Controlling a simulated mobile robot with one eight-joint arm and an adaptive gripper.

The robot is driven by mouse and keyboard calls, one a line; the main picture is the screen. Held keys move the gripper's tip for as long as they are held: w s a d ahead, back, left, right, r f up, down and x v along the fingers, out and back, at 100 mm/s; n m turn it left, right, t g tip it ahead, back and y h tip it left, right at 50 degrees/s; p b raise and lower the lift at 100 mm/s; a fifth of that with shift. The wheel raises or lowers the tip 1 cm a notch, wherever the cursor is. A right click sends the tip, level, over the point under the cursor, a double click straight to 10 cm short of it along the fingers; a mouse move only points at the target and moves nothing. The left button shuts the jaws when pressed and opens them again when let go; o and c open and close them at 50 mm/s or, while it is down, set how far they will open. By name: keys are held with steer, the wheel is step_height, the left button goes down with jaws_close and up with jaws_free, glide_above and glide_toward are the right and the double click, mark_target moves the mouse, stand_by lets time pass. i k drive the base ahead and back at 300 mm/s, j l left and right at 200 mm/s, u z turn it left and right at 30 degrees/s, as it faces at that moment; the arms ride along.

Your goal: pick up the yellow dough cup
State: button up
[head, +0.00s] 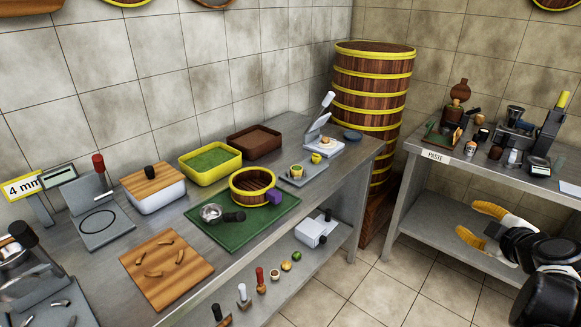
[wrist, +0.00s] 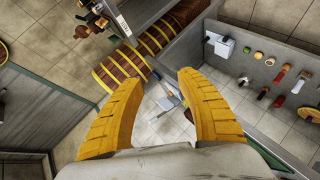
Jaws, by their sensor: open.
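A small yellowish cup (head: 297,171) stands on a grey tray (head: 305,179) on the left bench, in front of the white-handled press (head: 318,124). A smaller bright yellow piece (head: 316,158) lies at the foot of the press. I cannot tell for sure which of them is the dough cup. My gripper (head: 472,221) has yellow fingers and is at the right, over the floor in front of the right bench, well apart from the cup. In the wrist view my gripper (wrist: 160,77) is open and empty. I cannot make out the cup there.
A round steamer basket (head: 237,194) and a metal ladle sit on a green mat (head: 215,238). Yellow (head: 185,174) and brown (head: 232,143) bins stand behind. A tall steamer tower (head: 343,88) rises between the benches. The right bench (head: 427,143) holds jars and devices. Floor between is clear.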

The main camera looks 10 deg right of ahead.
mark_target(297, 169)
steer(key=i+l+u, duration=0.35)
steer(key=i+l, duration=0.25)
steer(key=i+l+u, duration=0.35)
steer(key=i+l, duration=0.35)
